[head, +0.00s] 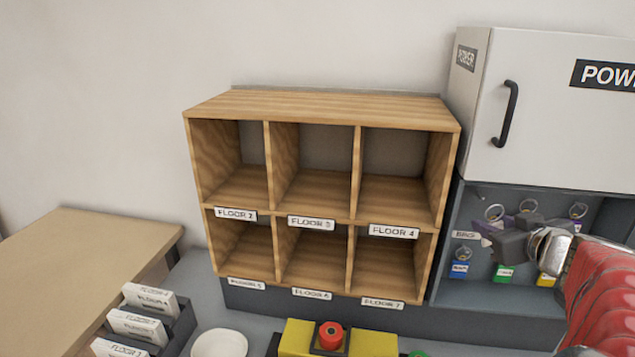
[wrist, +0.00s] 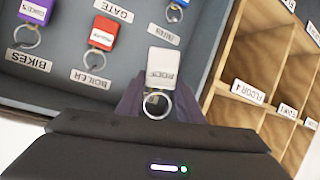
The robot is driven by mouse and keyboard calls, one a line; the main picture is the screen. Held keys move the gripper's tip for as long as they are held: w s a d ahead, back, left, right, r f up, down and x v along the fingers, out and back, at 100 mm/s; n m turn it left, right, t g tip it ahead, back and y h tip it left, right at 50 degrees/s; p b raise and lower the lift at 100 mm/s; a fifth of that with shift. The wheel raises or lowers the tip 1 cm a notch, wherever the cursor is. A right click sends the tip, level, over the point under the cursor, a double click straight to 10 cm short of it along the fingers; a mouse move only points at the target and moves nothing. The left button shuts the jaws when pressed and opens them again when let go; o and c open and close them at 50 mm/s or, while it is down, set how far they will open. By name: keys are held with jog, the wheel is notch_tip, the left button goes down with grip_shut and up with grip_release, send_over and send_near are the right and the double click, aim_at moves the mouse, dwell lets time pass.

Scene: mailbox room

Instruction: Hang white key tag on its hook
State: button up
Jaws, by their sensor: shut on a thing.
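The white key tag (wrist: 163,68), lettered ROOF, is in the wrist view with its metal ring (wrist: 157,103) toward me. My gripper (wrist: 145,98) is shut on it, with the dark fingers around the ring end. In the head view my gripper (head: 508,240) is at the left part of the key cabinet (head: 447,290), in front of its upper row. The tag is mostly hidden there behind the fingers. No label reading ROOF shows on the cabinet back, and I cannot tell which hook is the tag's.
Blue (head: 459,269), green (head: 503,274) and yellow (head: 546,280) tags hang low in the cabinet. The wooden pigeonholes (head: 320,105) stand close at left; the power box (head: 550,110) is above.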

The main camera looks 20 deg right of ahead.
aim_at(477, 205)
jog(key=shift+w+d+f, duration=0.15)
jog(key=shift+w+d, duration=0.45)
jog(key=shift+w, duration=0.5)
jog(key=shift+w+d+f, duration=0.1)
jog(key=shift+w+d, duration=0.5)
jog(key=shift+w, duration=0.45)
jog(key=shift+w+d+f, duration=0.15)
jog(key=shift+w+d, duration=0.45)
jog(key=shift+w, duration=0.5)
jog(key=shift+w+d+r, duration=0.1)
jog(key=shift+w, duration=0.05)
jog(key=shift+d, duration=0.1)
jog(key=shift+d+f, duration=0.15)
jog(key=shift+f, duration=0.05)
